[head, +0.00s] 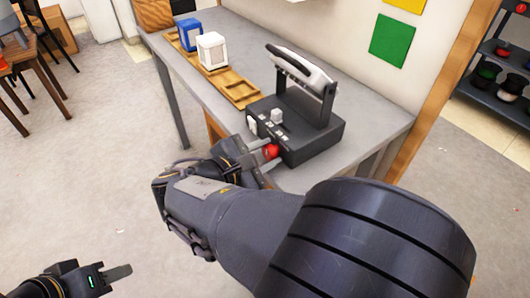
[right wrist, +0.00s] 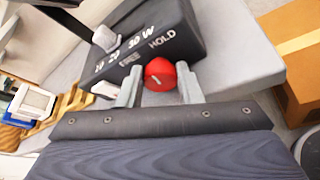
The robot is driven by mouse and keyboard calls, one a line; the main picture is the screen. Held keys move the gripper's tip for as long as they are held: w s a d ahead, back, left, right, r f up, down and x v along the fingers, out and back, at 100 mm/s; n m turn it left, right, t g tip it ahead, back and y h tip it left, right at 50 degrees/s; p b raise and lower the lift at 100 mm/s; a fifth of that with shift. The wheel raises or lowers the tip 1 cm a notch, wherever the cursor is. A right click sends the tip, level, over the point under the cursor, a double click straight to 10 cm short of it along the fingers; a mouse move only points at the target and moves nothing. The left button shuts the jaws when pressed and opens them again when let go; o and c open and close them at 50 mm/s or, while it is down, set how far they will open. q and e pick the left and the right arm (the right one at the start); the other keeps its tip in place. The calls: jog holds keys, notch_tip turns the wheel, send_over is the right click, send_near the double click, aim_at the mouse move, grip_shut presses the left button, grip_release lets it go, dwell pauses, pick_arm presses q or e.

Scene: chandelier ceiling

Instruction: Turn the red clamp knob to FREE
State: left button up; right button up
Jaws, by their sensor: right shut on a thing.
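The red clamp knob (head: 271,152) is on the front side of a dark grey device (head: 325,140) on the grey table. In the right wrist view the red knob (right wrist: 159,74) has a short pale mark on its face. The words FREE and HOLD stand above it on the casing, FREE to the left and HOLD to the right. My right gripper (head: 266,160) is shut on the knob, with a finger on either side of it in the right wrist view (right wrist: 159,88). My left gripper (head: 117,273) is low at the left, away from the table; its opening is unclear.

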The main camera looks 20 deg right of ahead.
jog(key=shift+w+r+n+g+p, duration=0.1)
jog(key=shift+r+n+g+p, duration=0.35)
jog(key=shift+p, duration=2.05)
jog(key=shift+w+r+n+g+p, duration=0.15)
jog(key=shift+n+g+p, duration=0.5)
jog(key=shift+p, duration=1.85)
jog(key=n+p, duration=0.1)
jog(key=p, duration=0.1)
jog(key=n+g+p, duration=0.1)
jog(key=p, duration=0.2)
jog(key=n+h+p, duration=0.1)
jog(key=p, duration=0.2)
jog(key=shift+w+a+f+n+g, duration=0.1)
jog(key=shift+a+f+n+g, duration=0.05)
jog(key=shift+f+n+g, duration=0.25)
jog(key=shift+w+f+n+g+h+p, duration=0.1)
jog(key=shift+f+n+g+h+p, duration=0.15)
jog(key=shift+n+g+p, duration=0.5)
jog(key=shift+t+p, duration=0.25)
jog(key=shift+p, duration=0.15)
jog(key=o, duration=0.7)
jog(key=v, duration=0.8)
